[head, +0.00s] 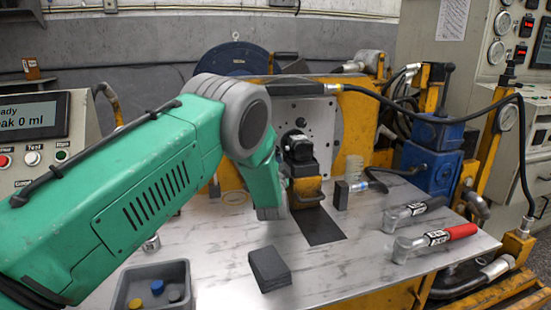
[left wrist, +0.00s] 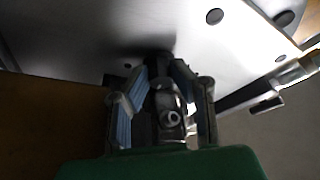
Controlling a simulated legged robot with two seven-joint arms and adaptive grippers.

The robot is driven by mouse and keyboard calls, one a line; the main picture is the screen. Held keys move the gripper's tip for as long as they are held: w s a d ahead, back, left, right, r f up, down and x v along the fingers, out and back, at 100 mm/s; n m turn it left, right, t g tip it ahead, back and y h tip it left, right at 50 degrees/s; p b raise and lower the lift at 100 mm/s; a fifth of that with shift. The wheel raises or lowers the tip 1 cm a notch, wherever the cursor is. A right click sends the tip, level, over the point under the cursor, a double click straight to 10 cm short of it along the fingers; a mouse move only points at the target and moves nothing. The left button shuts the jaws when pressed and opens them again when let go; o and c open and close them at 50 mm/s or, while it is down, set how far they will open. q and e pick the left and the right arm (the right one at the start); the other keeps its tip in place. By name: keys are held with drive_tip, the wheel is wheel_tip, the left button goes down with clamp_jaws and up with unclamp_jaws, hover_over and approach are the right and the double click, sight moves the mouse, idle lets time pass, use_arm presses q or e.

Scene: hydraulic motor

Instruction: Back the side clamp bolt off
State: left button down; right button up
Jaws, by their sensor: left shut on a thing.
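A black hydraulic motor (head: 298,148) sits in front of the round-holed mounting plate (head: 318,118), above a yellow clamp block (head: 306,188). My green left arm reaches in from the left and bends down beside the motor; its gripper is hidden in the head view. In the left wrist view, my left gripper (left wrist: 165,78) is shut on a dark part (left wrist: 170,118) with a pale ring mark, close to a pale plate with holes (left wrist: 200,40). I cannot tell for certain whether this part is the side clamp bolt. My right gripper is not in view.
A red-handled wrench (head: 440,238) and a black-handled one (head: 412,212) lie on the metal table at right. A grey bin (head: 122,285) with caps stands front left, a dark block (head: 269,270) front middle. A black hose (head: 430,102) arches across the back right.

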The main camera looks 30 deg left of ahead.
use_arm(q)
drive_tip(key=c, duration=1.4)
unclamp_jaws()
drive_tip(key=shift+d+f, duration=0.1)
drive_tip(key=shift+f, duration=0.2)
drive_tip(key=shift+r, duration=0.15)
